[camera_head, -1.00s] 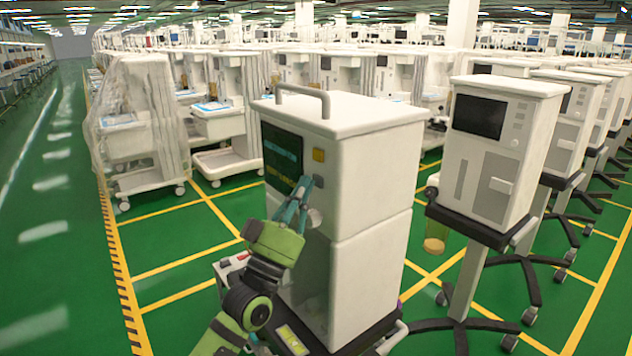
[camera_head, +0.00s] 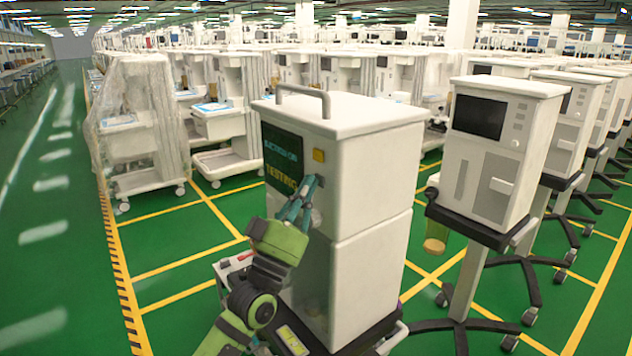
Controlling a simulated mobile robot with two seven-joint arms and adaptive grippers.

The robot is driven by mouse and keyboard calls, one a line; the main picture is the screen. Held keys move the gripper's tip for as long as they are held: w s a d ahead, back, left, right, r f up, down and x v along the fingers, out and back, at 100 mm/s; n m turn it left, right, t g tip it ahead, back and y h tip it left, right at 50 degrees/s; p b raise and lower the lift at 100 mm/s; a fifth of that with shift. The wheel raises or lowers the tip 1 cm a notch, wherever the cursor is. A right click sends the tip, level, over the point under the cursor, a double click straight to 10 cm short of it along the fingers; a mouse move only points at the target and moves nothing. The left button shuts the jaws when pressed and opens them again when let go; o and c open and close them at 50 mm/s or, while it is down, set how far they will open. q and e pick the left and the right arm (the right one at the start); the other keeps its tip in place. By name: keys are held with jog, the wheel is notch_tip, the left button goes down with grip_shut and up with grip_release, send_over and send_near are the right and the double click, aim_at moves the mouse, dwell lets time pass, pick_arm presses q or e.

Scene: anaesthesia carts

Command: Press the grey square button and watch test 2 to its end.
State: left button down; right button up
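The white machine (camera_head: 375,190) stands in the middle on a cart, with a dark screen (camera_head: 283,158) on its front. The screen shows a green line of text, too small to read surely, and large yellow letters reading "TESTING". A round knob (camera_head: 316,216) sits below, partly covered. My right gripper is out of view.
A second white machine (camera_head: 500,150) on a wheeled stand is close on the right, with more behind it. Plastic-wrapped carts (camera_head: 135,130) stand at the back left. The green floor (camera_head: 60,220) at left is clear.

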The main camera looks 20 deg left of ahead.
pick_arm(q)
jog(key=shift+s, duration=0.1)
jog(key=shift+s+a, duration=0.4)
jog(key=shift+s, duration=0.25)
jog(key=shift+s+a+p, duration=0.2)
jog(key=shift+s+a, duration=0.2)
jog(key=shift+s, duration=0.3)
jog(key=shift+s+a+p, duration=0.2)
jog(key=shift+s+a, duration=0.25)
jog(key=shift+s, duration=0.3)
jog(key=shift+s+a+p, duration=0.2)
jog(key=shift+s+a, duration=0.2)
jog(key=shift+s, duration=0.3)
